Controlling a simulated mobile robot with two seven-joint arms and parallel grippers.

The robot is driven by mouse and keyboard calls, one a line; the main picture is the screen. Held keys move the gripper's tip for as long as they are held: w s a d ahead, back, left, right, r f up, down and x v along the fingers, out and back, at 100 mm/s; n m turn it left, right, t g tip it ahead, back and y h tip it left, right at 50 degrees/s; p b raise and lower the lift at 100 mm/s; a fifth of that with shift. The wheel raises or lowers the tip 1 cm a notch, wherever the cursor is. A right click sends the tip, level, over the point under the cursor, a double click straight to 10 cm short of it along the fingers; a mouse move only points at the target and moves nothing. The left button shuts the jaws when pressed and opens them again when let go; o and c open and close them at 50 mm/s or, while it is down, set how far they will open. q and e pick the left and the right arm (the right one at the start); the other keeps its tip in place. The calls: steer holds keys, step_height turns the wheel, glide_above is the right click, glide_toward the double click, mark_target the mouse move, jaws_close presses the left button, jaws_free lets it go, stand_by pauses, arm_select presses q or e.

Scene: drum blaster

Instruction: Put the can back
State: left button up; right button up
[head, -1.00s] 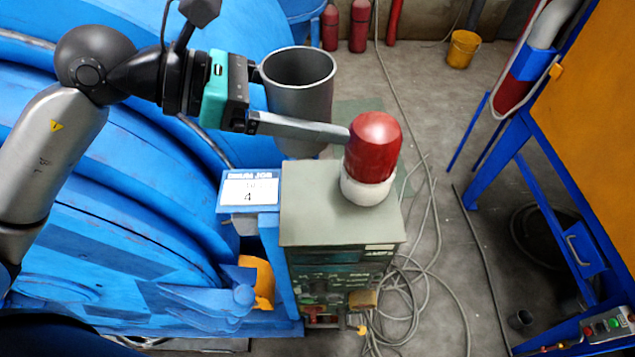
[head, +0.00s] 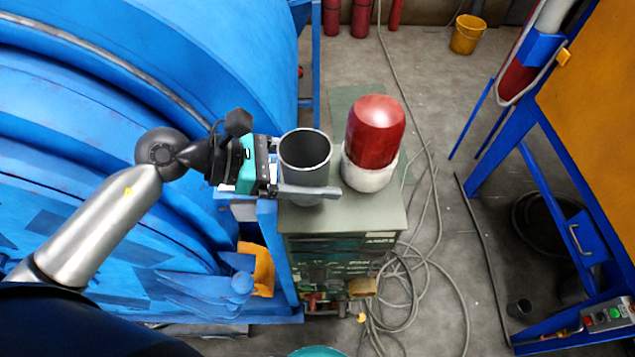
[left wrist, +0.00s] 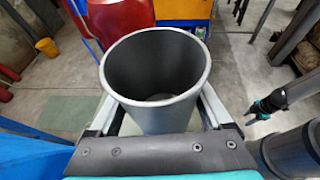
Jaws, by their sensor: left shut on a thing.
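The can (head: 306,155) is an open-topped grey metal cylinder, upright and empty inside as far as I see. My left gripper (head: 310,190) is shut on it, one finger on each side, as the left wrist view shows the can (left wrist: 155,75) between both fingers. The can is over the left part of the green cabinet's top (head: 345,215), left of a red cylinder with a white base (head: 375,135). Whether its bottom touches the top is hard to tell. My right gripper (left wrist: 262,106) shows small at the right of the left wrist view; its jaw state is unclear.
The red cylinder stands close to the can's right on the same top. Large blue machinery (head: 120,90) fills the left. Cables (head: 435,240) lie on the floor right of the cabinet. A yellow bucket (head: 467,35) stands far back. A blue frame (head: 520,150) is at right.

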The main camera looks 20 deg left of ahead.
arm_select(q)
steer(key=shift+f, duration=1.95)
steer(key=shift+f+b, duration=0.2)
steer(key=shift+b, duration=0.25)
steer(key=o, duration=1.4)
steer(key=shift+r, duration=0.1)
